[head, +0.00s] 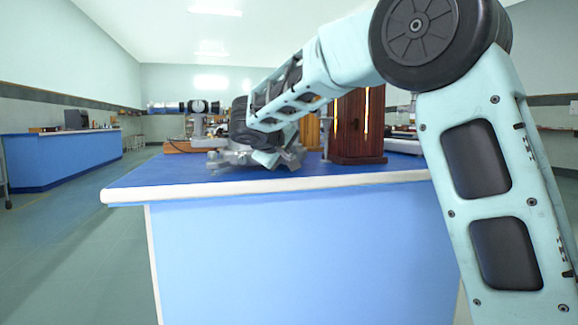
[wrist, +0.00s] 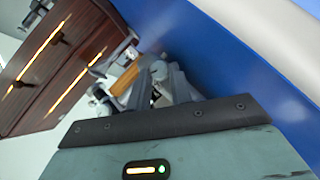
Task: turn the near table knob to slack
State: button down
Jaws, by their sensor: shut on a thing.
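A grey spectrometer (head: 198,122) with a blue-tubed telescope (head: 165,107) stands on the blue bench. My gripper (head: 272,160) is low beside the right part of its grey base (head: 232,157). In the wrist view my gripper (wrist: 160,88) has its fingers closed around a small grey rounded part (wrist: 158,70), which looks like the near table knob. The fingers hide most of it, and its marks cannot be read. In the head view my arm and gripper cover the knob.
The blue bench top (head: 150,176) has a pale front edge (head: 270,191). A dark wooden cabinet (head: 358,130) with glowing slits stands close right of my gripper; it also fills the left of the wrist view (wrist: 40,95). The bench's front left is clear.

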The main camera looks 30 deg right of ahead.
jog(key=shift+f+n+h+b, duration=0.1)
jog(key=shift+n+h+b, duration=0.2)
jog(key=shift+h+b, duration=0.15)
jog(key=c, duration=1.3)
grip_release()
jog(key=shift+o, duration=0.2)
jog(key=shift+a, duration=0.1)
jog(key=p+v, duration=0.5)
jog(key=v, duration=1.2)
jog(key=shift+a, duration=0.1)
